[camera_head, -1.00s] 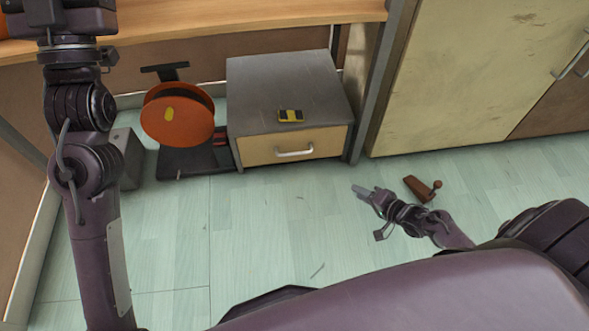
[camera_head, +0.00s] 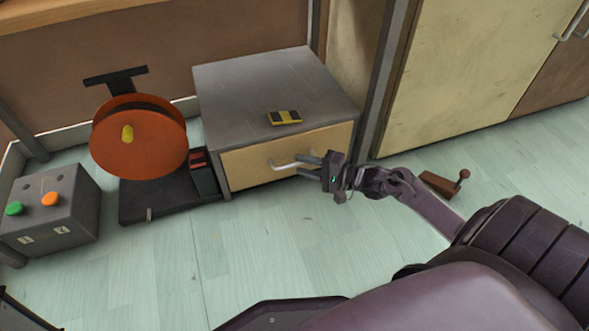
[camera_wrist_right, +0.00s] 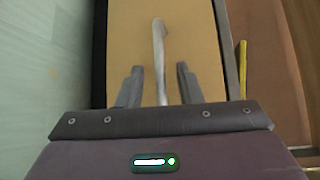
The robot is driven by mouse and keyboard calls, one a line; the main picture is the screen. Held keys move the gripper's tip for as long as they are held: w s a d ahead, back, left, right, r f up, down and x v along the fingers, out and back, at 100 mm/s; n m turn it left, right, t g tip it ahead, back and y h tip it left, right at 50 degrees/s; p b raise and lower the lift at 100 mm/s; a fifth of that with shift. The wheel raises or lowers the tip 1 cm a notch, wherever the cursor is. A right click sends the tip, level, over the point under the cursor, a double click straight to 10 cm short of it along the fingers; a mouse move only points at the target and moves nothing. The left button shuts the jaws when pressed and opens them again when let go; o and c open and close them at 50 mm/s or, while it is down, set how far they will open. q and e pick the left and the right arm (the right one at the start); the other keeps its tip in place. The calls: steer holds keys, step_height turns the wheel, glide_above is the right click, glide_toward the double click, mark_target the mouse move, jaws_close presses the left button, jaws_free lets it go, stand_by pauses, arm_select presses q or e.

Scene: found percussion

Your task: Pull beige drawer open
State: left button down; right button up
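The beige drawer (camera_head: 250,163) is in the front of a low grey cabinet (camera_head: 225,98) and appears shut. Its pale bar handle (camera_head: 287,164) runs across the middle of its front. My right gripper (camera_head: 308,165) is at the right end of the handle. In the right wrist view the drawer front (camera_wrist_right: 188,25) lies ahead, and the handle (camera_wrist_right: 159,50) runs between the two open fingers (camera_wrist_right: 159,85); I see gaps on both sides of it. My left gripper is not in view.
A yellow and black object (camera_head: 285,117) lies on the cabinet top. Left of the cabinet stand an orange reel (camera_head: 140,158) on a dark base and a grey button box (camera_head: 70,225). A brown block with a lever (camera_head: 440,183) lies on the floor at right. The floor before the drawer is clear.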

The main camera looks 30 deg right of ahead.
steer(key=shift+b+x, duration=0.6)
steer(key=shift+x, duration=0.7)
jaws_close()
